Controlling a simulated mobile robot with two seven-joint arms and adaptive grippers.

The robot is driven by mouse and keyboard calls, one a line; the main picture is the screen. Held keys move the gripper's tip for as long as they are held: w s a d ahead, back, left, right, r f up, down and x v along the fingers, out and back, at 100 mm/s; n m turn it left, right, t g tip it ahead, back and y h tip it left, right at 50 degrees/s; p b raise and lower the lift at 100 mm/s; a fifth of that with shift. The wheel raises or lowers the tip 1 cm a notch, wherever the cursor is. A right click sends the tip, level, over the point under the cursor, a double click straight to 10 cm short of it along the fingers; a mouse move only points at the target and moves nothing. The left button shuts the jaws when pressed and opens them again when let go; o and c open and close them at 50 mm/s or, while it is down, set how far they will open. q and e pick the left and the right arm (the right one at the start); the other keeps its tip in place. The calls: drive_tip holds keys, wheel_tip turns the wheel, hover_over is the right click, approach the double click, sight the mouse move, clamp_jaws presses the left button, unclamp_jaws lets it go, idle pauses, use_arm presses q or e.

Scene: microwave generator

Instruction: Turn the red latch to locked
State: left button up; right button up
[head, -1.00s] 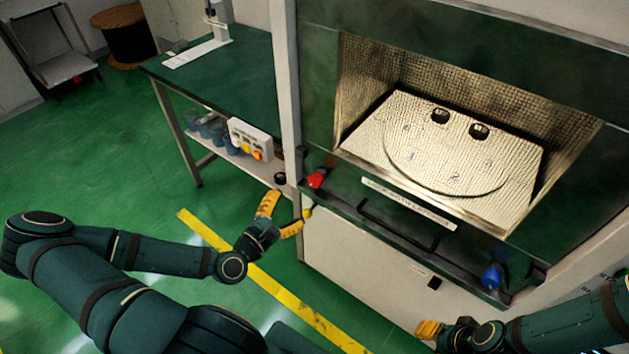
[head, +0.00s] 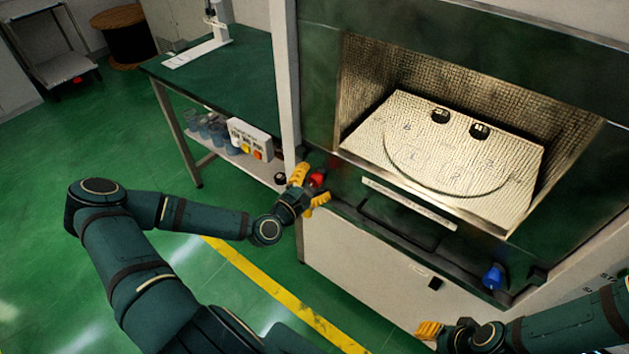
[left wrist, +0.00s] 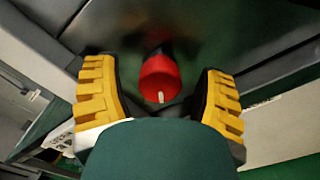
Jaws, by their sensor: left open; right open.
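The red latch (head: 318,179) is a small red knob at the left end of the green front ledge below the open chamber. In the left wrist view the red latch (left wrist: 160,78) has a short white mark on its lower face. My left gripper (head: 311,188) is open, with its yellow fingers on either side of the latch. In the left wrist view the left gripper (left wrist: 160,98) shows gaps between both fingers and the latch. My right gripper (head: 431,330) is at the bottom right, away from the latch, with its fingers partly out of sight.
A blue knob (head: 493,276) sits at the right end of the ledge. A dark bar handle (head: 400,226) runs between the knobs. The chamber holds a pale plate (head: 450,150) with two black blocks. A green bench (head: 225,75) stands left; floor before it is clear.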

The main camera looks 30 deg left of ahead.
use_arm(q)
clamp_jaws()
drive_tip(key=shift+m, duration=0.4)
drive_tip(key=m, duration=0.4)
drive_tip(key=shift+m, duration=0.3)
drive_tip(key=m, duration=0.4)
drive_tip(key=shift+m+b, duration=0.3)
drive_tip(key=shift+b, duration=0.1)
drive_tip(key=m, duration=0.3)
drive_tip(key=shift+m+b, duration=0.3)
drive_tip(key=shift+b, duration=0.1)
drive_tip(key=shift+m+b, duration=0.8)
drive_tip(key=shift+m, duration=1.4)
